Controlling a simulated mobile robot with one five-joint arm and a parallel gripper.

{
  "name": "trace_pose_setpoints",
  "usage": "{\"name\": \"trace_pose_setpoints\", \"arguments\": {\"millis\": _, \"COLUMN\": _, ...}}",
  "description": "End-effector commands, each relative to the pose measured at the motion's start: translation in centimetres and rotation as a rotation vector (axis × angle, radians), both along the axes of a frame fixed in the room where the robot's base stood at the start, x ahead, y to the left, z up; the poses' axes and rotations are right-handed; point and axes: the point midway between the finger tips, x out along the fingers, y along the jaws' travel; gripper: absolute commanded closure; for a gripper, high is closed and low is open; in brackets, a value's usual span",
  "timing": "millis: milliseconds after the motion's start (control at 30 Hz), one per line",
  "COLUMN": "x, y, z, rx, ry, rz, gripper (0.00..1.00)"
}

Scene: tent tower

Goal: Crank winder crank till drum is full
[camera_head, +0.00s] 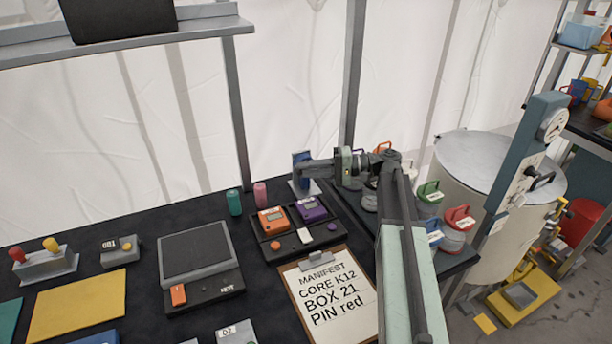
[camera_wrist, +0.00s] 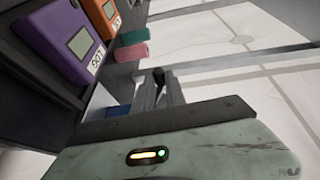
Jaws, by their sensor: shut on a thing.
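The winder (camera_head: 301,158) is a small blue upright device on a grey plate at the back edge of the black bench. My gripper (camera_head: 305,170) reaches it from the right, with its fingers in front of it. In the wrist view my gripper (camera_wrist: 158,92) is shut on the winder crank, whose dark knob (camera_wrist: 158,74) shows between the fingertips. A bit of the winder's blue body (camera_wrist: 118,110) shows beside the fingers. The drum and how full it is cannot be made out; my gripper covers part of the winder.
A dark tray (camera_head: 262,249) with an orange device (camera_head: 272,220) and a purple device (camera_head: 311,210) lies close in front. Green (camera_head: 234,202) and pink (camera_head: 260,194) cylinders stand left. Several lidded jars (camera_head: 429,199) stand right. A clipboard (camera_head: 335,310) lies in front.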

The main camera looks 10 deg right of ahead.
Motion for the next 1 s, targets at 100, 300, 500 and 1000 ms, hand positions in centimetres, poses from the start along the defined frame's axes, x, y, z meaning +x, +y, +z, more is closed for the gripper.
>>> {"name": "trace_pose_setpoints", "arguments": {"millis": 100, "x": 0.0, "y": -0.1, "z": 0.0, "rx": 0.007, "ry": 0.002, "rz": 0.000, "gripper": 1.00}}
{"name": "trace_pose_setpoints", "arguments": {"millis": 300, "x": 0.0, "y": -0.1, "z": 0.1, "rx": 0.008, "ry": 0.002, "rz": -0.001, "gripper": 1.00}}
{"name": "trace_pose_setpoints", "arguments": {"millis": 500, "x": 0.0, "y": -0.1, "z": 0.1, "rx": 0.007, "ry": 0.001, "rz": -0.001, "gripper": 0.62}}
{"name": "trace_pose_setpoints", "arguments": {"millis": 1000, "x": 0.0, "y": -0.1, "z": 2.8, "rx": 0.007, "ry": 0.001, "rz": -0.001, "gripper": 0.62}}
